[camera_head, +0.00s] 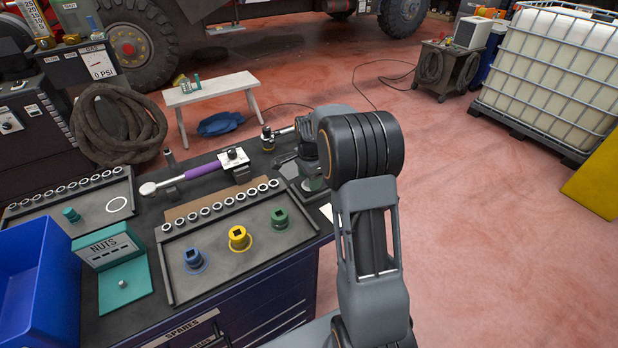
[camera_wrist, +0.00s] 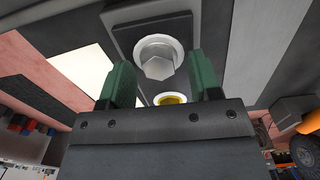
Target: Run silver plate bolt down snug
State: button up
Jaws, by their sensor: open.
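A silver hex bolt (camera_wrist: 158,68) with a pale round collar sits in a dark grey plate (camera_wrist: 124,38) in the wrist view. My gripper (camera_wrist: 159,74) is open, with one green finger on each side of the bolt in the picture. I cannot tell whether the fingers touch it. A yellow ring (camera_wrist: 171,99) shows just below the bolt, partly hidden by the gripper body. In the head view my gripper (camera_head: 314,184) is low over the bench's right end, mostly behind my arm. The bolt is hidden there.
A tray holds blue (camera_head: 195,261), yellow (camera_head: 239,238) and green (camera_head: 280,218) sockets. A purple-handled wrench (camera_head: 203,169) lies behind it. A teal nuts box (camera_head: 110,246) and blue bin (camera_head: 38,275) stand left.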

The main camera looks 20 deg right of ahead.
notch_tip(320, 180, up, 14)
dwell(0.7)
jog(key=shift+f, duration=0.15)
jog(key=s+a+f+n+t, duration=0.1)
jog(key=s+a+n, duration=0.4)
jog(key=s+n, duration=0.3)
jog(key=s+a+f+n+t, duration=0.2)
jog(key=s+a+n, duration=0.4)
jog(key=s, duration=0.8)
jog(key=n, duration=0.3)
jog(key=shift+s+f+t, duration=0.15)
jog(key=shift+t, duration=0.15)
jog(key=shift+d, duration=0.15)
dwell(0.5)
